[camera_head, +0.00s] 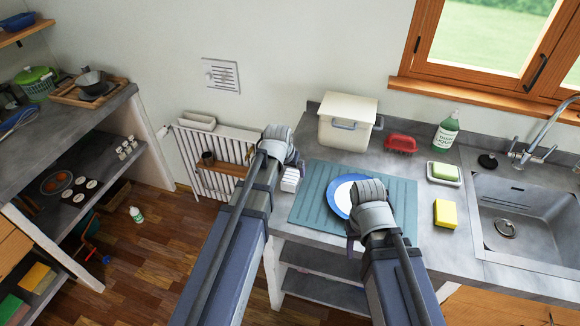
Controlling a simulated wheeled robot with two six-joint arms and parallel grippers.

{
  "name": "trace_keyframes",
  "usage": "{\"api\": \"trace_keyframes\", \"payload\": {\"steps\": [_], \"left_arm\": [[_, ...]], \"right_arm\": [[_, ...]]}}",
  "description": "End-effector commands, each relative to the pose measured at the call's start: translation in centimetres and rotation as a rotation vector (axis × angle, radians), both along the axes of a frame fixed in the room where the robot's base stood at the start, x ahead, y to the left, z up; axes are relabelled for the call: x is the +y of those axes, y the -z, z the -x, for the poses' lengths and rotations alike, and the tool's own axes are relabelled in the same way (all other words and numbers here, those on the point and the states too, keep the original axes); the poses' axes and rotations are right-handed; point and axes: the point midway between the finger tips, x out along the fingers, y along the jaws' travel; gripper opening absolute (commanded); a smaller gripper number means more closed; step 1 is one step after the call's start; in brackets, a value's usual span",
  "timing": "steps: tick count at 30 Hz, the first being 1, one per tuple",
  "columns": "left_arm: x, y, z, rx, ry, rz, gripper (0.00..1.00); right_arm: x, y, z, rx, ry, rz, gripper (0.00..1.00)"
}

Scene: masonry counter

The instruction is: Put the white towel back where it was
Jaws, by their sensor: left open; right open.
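I cannot make out a white towel for certain. A small white object (291,179) lies at the counter's left edge, just below my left gripper, and is partly hidden; I cannot tell if it is cloth. My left gripper (283,143) is open, in front of the white radiator (222,146) and beside the counter's left end. My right gripper (369,191) is open over the blue-rimmed white plate (340,190), hiding its right part. The plate lies on a teal ribbed mat (399,190). The fingertips of both grippers are mostly hidden by their own housings.
On the counter (462,258) stand a cream lidded bin (347,121), a red item (399,143), a green soap bottle (446,132), a soap dish (444,174) and a yellow sponge (445,213). The sink (520,228) is right. Shelves (80,124) stand left; open floor (150,240) lies between.

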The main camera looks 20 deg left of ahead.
Motion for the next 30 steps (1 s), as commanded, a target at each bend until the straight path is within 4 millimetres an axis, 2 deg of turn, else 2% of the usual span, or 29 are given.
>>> {"api": "trace_keyframes", "payload": {"steps": [1, 7, 11, 17, 20, 24, 27, 30], "left_arm": [[0.0, -1.7, 0.5, 0.0, 0.0, 0.0, 0.98], [0.1, -4.5, 1.7, 0.0, 0.0, 0.0, 0.98], [0.1, -5.3, 2.1, 0.0, 0.0, 0.0, 0.98], [-0.3, -5.2, 2.6, 0.007, 0.006, -0.001, 0.98], [-3.1, -4.7, 5.0, 0.064, 0.049, -0.011, 0.98], [-8.5, -3.9, 11.6, 0.209, 0.15, -0.057, 0.98], [-11.1, -3.6, 16.0, 0.307, 0.21, -0.102, 0.98], [-12.5, -3.6, 19.3, 0.376, 0.249, -0.141, 0.98]], "right_arm": [[0.0, -1.7, 0.0, 0.0, 0.0, 0.0, 0.5], [0.0, -4.5, 0.0, 0.0, -0.002, 0.0, 0.5], [0.0, -5.3, 0.0, 0.0, -0.002, 0.0, 0.5], [0.0, -5.3, 0.0, 0.0, -0.002, 0.0, 0.5], [0.0, -5.2, 0.0, 0.0, -0.002, 0.0, 0.5], [0.0, -5.2, 0.0, 0.0, -0.002, 0.0, 0.5], [0.0, -5.2, 0.0, 0.0, -0.002, 0.0, 0.5], [0.0, -5.2, 0.0, 0.0, -0.002, 0.0, 0.5]]}}
